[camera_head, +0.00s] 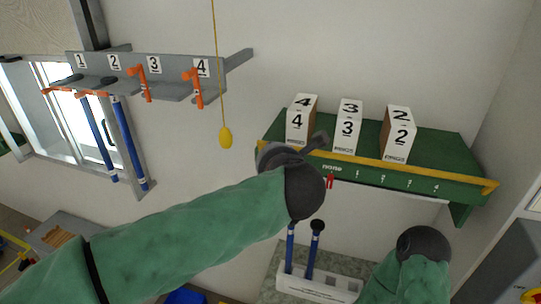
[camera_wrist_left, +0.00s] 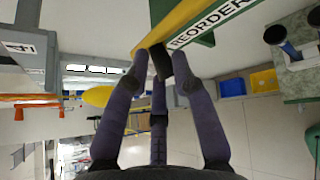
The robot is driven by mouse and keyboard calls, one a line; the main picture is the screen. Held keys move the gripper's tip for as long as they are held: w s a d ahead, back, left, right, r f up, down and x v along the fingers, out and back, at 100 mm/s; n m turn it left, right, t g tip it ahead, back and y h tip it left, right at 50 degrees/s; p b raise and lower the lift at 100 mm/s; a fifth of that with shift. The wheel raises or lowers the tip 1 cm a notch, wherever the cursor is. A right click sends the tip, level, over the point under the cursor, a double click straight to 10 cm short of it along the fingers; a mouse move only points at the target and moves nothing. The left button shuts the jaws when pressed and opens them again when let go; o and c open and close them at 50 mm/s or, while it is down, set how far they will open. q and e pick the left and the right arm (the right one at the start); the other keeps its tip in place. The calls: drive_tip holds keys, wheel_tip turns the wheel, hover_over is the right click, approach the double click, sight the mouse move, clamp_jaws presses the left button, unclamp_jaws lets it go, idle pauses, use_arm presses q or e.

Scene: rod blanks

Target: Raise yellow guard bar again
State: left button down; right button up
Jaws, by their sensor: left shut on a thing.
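The yellow guard bar (camera_head: 420,172) runs along the front edge of the green shelf (camera_head: 450,145). White boxes numbered 4 (camera_head: 298,121), 3 (camera_head: 347,128) and 2 (camera_head: 399,135) stand behind it. My left gripper (camera_head: 318,143) is at the bar's left end, partly hidden by my wrist.
A yellow pull knob (camera_head: 225,138) hangs on a cord left of the shelf. A grey wall rack (camera_head: 180,67) has orange levers and blue rods. Below the shelf, a white holder (camera_head: 320,288) carries blue rods with black tops.

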use_arm(q)
drive_tip(key=shift+d+f, duration=0.15)
drive_tip(key=shift+f, duration=0.4)
drive_tip(key=c, duration=1.2)
unclamp_jaws()
drive_tip(key=shift+o, duration=0.2)
drive_tip(key=shift+r, duration=0.1)
drive_tip(key=shift+w, duration=0.1)
drive_tip(key=p+v, duration=0.2)
drive_tip(key=v, duration=1)
drive_tip(key=shift+r+p, duration=0.25)
drive_tip(key=shift+p, duration=0.1)
drive_tip(key=shift+s, duration=0.25)
drive_tip(key=v, duration=1.2)
